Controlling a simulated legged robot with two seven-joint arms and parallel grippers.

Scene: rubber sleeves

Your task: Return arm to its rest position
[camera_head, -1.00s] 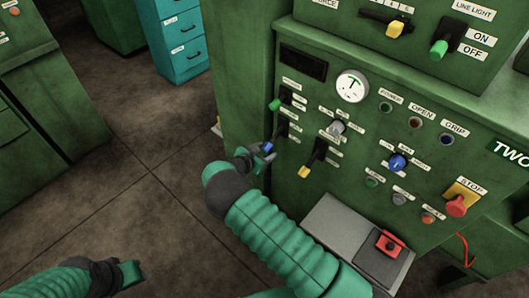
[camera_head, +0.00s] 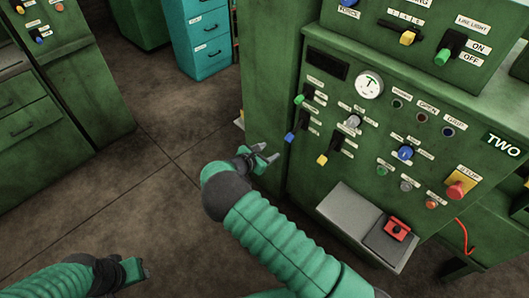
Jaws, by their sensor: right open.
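My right arm, in a green ribbed sleeve, comes in from the bottom right. My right gripper (camera_head: 268,155) is open and empty, beside the left edge of the green control panel (camera_head: 322,205). The blue-tipped lever (camera_head: 290,137) is just right of and above its fingertips, apart from them. A green-tipped lever (camera_head: 300,99) is above that one, and a yellow-tipped lever (camera_head: 324,159) is to the right. My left gripper (camera_head: 142,270) is low at the bottom left over the floor; its fingers are too unclear to judge.
A grey ledge with a red switch (camera_head: 397,229) juts from the panel's lower front. A red stop button (camera_head: 456,190) is at the right. Green cabinets (camera_head: 60,110) stand at the left and a teal drawer unit (camera_head: 203,38) at the back. The floor (camera_head: 130,200) between is clear.

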